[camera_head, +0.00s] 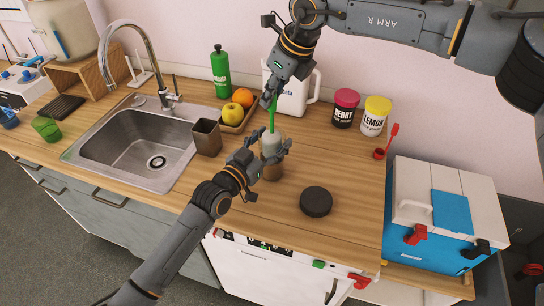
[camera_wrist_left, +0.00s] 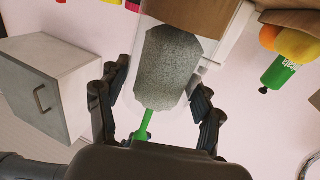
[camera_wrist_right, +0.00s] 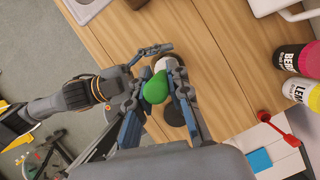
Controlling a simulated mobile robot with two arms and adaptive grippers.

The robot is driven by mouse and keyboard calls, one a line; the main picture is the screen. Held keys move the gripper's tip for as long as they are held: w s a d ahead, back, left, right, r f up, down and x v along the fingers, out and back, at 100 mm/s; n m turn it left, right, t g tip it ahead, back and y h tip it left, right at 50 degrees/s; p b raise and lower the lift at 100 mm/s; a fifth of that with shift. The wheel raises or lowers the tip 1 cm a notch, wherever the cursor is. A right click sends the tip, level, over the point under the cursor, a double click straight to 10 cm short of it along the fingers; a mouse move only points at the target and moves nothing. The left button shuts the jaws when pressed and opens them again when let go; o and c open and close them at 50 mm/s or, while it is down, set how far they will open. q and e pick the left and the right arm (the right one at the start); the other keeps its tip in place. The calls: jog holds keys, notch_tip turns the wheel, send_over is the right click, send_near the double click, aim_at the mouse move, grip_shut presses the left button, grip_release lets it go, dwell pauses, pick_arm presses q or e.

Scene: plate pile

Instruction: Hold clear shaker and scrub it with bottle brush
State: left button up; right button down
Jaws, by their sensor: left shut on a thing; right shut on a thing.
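The clear shaker (camera_head: 271,171) is upright over the counter, between the fingers of my left gripper (camera_head: 267,160), which is shut on it. Its see-through wall also shows in the left wrist view (camera_wrist_left: 222,50). The bottle brush has a green handle (camera_head: 272,118) and a grey head (camera_wrist_left: 167,70). The head is down inside the shaker. My right gripper (camera_head: 269,98) is above and is shut on the top of the handle, whose green end (camera_wrist_right: 155,88) shows in the right wrist view. Whether the shaker's base touches the counter is hard to tell.
A black round lid (camera_head: 316,201) lies on the counter to the right. A brown cup (camera_head: 207,137) stands by the sink (camera_head: 150,148) at left. A fruit tray, green bottle (camera_head: 221,72), white jug (camera_head: 290,92) and two powder jars (camera_head: 345,108) stand behind. A red scoop (camera_head: 386,145) lies at right.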

aim_at(272, 111)
jog(key=shift+f, duration=2.55)
jog(key=shift+r, duration=2.6)
jog(key=shift+f, duration=2.65)
jog(key=shift+r, duration=0.1)
